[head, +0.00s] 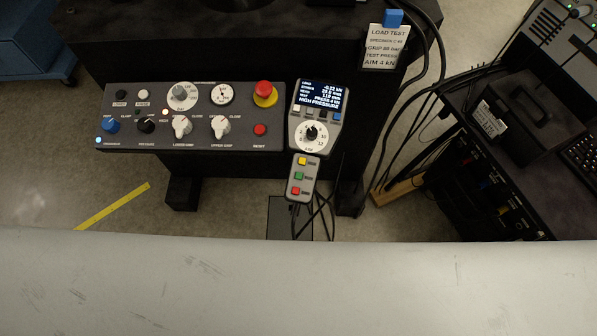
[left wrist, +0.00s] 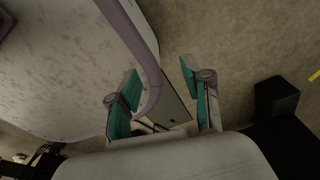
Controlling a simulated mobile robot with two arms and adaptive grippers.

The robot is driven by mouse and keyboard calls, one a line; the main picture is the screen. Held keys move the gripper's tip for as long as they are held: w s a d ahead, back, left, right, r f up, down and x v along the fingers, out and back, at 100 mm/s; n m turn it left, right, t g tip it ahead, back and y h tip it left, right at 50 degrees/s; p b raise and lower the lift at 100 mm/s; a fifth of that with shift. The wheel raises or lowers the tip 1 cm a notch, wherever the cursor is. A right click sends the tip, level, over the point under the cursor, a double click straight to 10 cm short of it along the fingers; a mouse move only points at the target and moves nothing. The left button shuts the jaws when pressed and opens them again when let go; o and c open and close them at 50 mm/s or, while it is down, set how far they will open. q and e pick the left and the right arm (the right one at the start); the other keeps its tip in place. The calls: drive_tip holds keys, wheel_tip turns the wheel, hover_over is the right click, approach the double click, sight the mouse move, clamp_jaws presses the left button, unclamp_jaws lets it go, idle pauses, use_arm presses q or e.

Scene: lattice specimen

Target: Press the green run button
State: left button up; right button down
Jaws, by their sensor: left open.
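The green run button (head: 299,176) is the middle one of three on a small grey pendant (head: 291,166), between a yellow button (head: 302,160) above and a red button (head: 296,190) below. The pendant hangs under a grey display unit (head: 308,133) with a lit screen and a dial. My left gripper (left wrist: 160,78) shows only in the left wrist view, with its two teal-padded fingers apart and nothing between them. The pendant is not clearly seen there, so I cannot tell the gripper's distance from it. My right gripper is not in view.
A dark control panel (head: 230,144) with knobs and a red emergency stop (head: 265,93) lies left of the pendant. Cables hang below the pendant. A load test sign (head: 387,47) and a dark cart (head: 480,190) stand right. A black block (left wrist: 277,97) is near the gripper's right finger in the wrist view.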

use_arm(q)
clamp_jaws()
idle(1.2)
